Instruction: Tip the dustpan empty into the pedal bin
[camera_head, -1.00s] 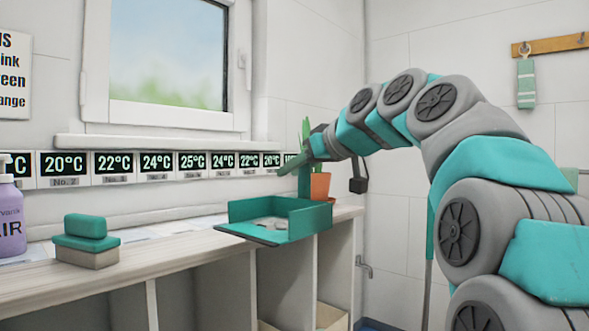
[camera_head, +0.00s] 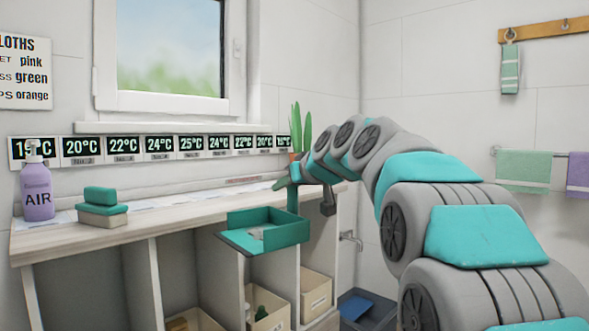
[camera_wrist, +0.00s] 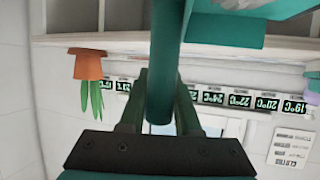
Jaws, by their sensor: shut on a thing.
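The green dustpan (camera_head: 293,231) hangs level or slightly tilted in front of the counter edge, with some pale debris (camera_head: 257,234) in it. My gripper (camera_head: 291,183) is shut on its upright handle, above the pan. In the wrist view the handle (camera_wrist: 168,65) runs between the two fingers of my gripper (camera_wrist: 160,105), and part of the dustpan (camera_wrist: 225,30) shows at the top. I cannot make out a pedal bin in either view.
The counter (camera_head: 150,232) carries a lilac AIR bottle (camera_head: 37,190), a green-topped brush or sponge block (camera_head: 101,206) and a potted plant (camera_head: 296,155). Open shelves below hold boxes (camera_head: 315,292). A dark tub (camera_head: 372,305) stands on the floor at right.

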